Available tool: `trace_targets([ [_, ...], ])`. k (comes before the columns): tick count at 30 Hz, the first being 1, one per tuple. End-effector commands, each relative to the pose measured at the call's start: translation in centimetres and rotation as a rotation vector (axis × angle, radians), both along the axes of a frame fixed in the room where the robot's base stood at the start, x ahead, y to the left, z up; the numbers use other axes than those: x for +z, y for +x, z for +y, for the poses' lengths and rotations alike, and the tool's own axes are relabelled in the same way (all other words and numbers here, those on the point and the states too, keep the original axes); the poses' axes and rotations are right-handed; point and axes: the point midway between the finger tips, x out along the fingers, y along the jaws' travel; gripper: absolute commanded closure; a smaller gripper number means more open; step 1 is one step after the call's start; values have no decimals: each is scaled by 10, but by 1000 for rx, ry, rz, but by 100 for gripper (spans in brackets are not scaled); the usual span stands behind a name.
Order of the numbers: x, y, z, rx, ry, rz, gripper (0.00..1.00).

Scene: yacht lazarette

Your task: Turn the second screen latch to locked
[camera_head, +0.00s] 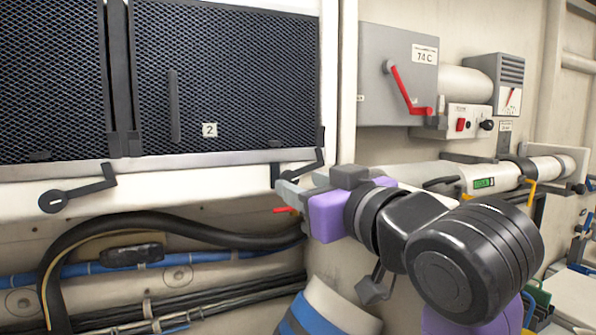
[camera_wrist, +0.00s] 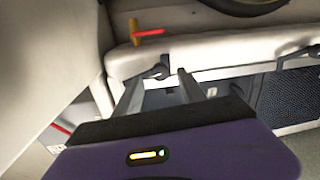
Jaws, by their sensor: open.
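The second screen (camera_head: 220,80) is a dark mesh panel with a "2" label and an upright bar handle. Its dark latch lever (camera_head: 305,167) shows at the panel's lower right corner, partly hidden behind my gripper (camera_head: 284,187). In the wrist view my gripper (camera_wrist: 160,76) is open, with the dark latch (camera_wrist: 154,72) showing between or just beyond its fingertips. I cannot tell whether the fingers touch it. The first latch (camera_head: 75,190), a round pivot with a cranked lever, is on the white ledge at left.
A red-handled part (camera_wrist: 148,33) is close to the fingertips. A grey box with a red lever (camera_head: 400,80) is on the wall at right, above a white tube (camera_head: 500,175). Black hose (camera_head: 180,222) and blue pipes run below the ledge.

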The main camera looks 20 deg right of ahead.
Motion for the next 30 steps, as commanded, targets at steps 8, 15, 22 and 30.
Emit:
trace_targets([
  [8,-1,24,3,1,0,0,52],
  [15,-1,25,3,1,0,-1,52],
  [22,-1,25,3,1,0,-1,87],
  [30,-1,25,3,1,0,-1,100],
])
